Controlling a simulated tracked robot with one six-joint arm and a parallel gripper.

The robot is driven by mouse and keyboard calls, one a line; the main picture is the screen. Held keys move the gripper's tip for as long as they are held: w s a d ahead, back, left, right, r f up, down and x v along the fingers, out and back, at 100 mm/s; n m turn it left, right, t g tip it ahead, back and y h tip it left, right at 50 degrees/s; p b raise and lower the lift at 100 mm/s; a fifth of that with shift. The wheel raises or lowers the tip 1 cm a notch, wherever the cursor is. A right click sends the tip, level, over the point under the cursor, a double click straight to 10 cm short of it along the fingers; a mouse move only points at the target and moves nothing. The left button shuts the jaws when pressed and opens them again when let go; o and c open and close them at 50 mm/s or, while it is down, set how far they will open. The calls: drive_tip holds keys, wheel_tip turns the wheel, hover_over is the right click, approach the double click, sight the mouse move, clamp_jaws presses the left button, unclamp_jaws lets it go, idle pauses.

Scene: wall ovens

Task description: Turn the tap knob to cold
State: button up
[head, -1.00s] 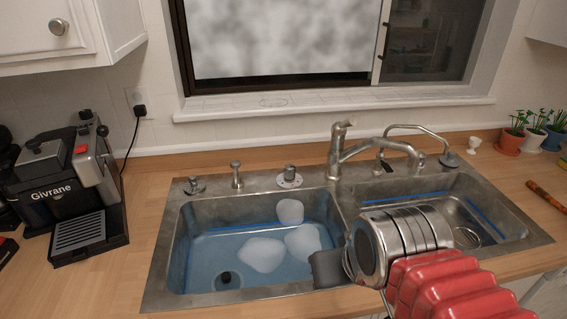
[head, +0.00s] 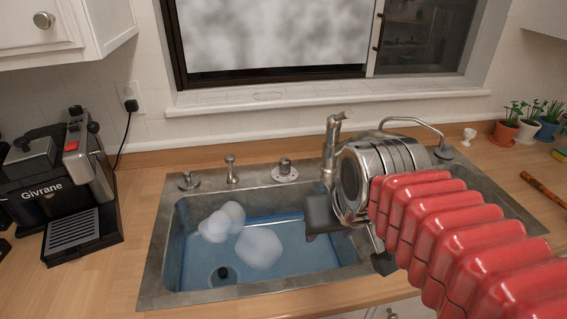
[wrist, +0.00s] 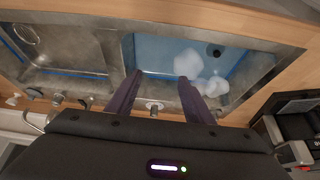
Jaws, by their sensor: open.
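The tap knob (head: 285,170), a small metal knob on a round pale dial, stands on the sink's back rim, left of the metal tap (head: 333,140). In the wrist view the knob (wrist: 154,106) shows between my two dark fingers, closer to the palm than to the tips. My gripper (head: 322,213) is over the sink, to the right of and nearer than the knob in the head view. In the wrist view my gripper (wrist: 160,80) has its fingers apart with nothing held. I cannot tell the knob's setting. My arm hides the tap's spout.
The left basin (head: 190,250) holds blue water and several white foam clumps (head: 258,247). Two other metal fittings (head: 232,168) stand left of the knob. A coffee machine (head: 75,190) is on the left counter, potted plants (head: 528,122) at the right. A window ledge runs behind.

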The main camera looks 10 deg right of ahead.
drive_tip(key=w+r, duration=0.3)
drive_tip(key=w, duration=0.6)
drive_tip(key=m+g+h, duration=0.1)
drive_tip(key=m, duration=0.1)
hover_over(284, 160)
drive_tip(key=s, duration=0.5)
wheel_tip(284, 160, down, 5)
drive_tip(key=shift+a+f, duration=0.15)
drive_tip(key=shift+a, duration=0.25)
drive_tip(key=x, duration=1.4)
drive_tip(key=shift+c, duration=0.5)
drive_tip(key=shift+a, duration=0.15)
drive_tip(key=c, duration=0.9)
